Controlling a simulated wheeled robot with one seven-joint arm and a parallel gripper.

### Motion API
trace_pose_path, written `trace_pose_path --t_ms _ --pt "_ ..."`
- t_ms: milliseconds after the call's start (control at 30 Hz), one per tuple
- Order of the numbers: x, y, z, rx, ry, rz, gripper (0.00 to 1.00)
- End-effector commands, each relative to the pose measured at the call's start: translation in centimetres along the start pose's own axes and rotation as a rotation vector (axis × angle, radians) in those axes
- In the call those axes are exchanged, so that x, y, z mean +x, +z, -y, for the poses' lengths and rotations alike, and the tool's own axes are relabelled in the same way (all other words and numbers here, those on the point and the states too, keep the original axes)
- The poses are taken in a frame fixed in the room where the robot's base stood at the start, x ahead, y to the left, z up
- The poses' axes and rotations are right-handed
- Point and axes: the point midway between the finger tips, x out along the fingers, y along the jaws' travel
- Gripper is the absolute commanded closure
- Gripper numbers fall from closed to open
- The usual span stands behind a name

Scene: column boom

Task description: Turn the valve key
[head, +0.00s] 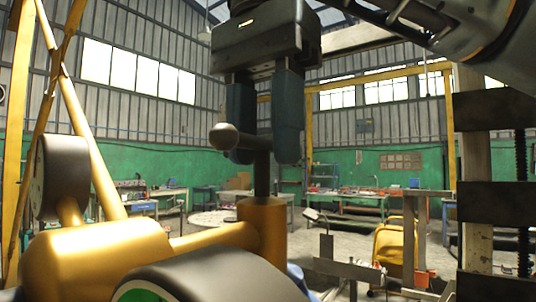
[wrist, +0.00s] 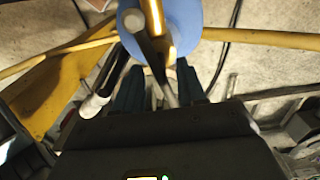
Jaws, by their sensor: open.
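The valve key (head: 262,172) is a dark T-shaped handle with a round ball end, standing upright on a brass-coloured valve body (head: 262,225). My gripper (head: 265,158) points down over it with its two dark fingers apart. In the head view, the key's bar and upper stem show in front of and between the fingers. In the wrist view, my gripper (wrist: 160,68) has the grey key bar (wrist: 150,45) running into the gap between its fingers, its ball end up and to the left. Whether either finger touches the key cannot be told.
Yellow slanted poles (head: 88,140) rise at left. A blue round object (wrist: 185,15) lies below the valve in the wrist view. Workbenches (head: 345,200) stand far behind.

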Motion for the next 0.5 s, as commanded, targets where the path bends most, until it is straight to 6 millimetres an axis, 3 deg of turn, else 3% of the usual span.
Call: trace_pose_path --t_ms 200,500 --pt "2.0 -0.1 0.0 0.000 0.001 0.000 0.60" --pt "2.3 0.0 0.0 0.001 0.000 0.000 0.60"
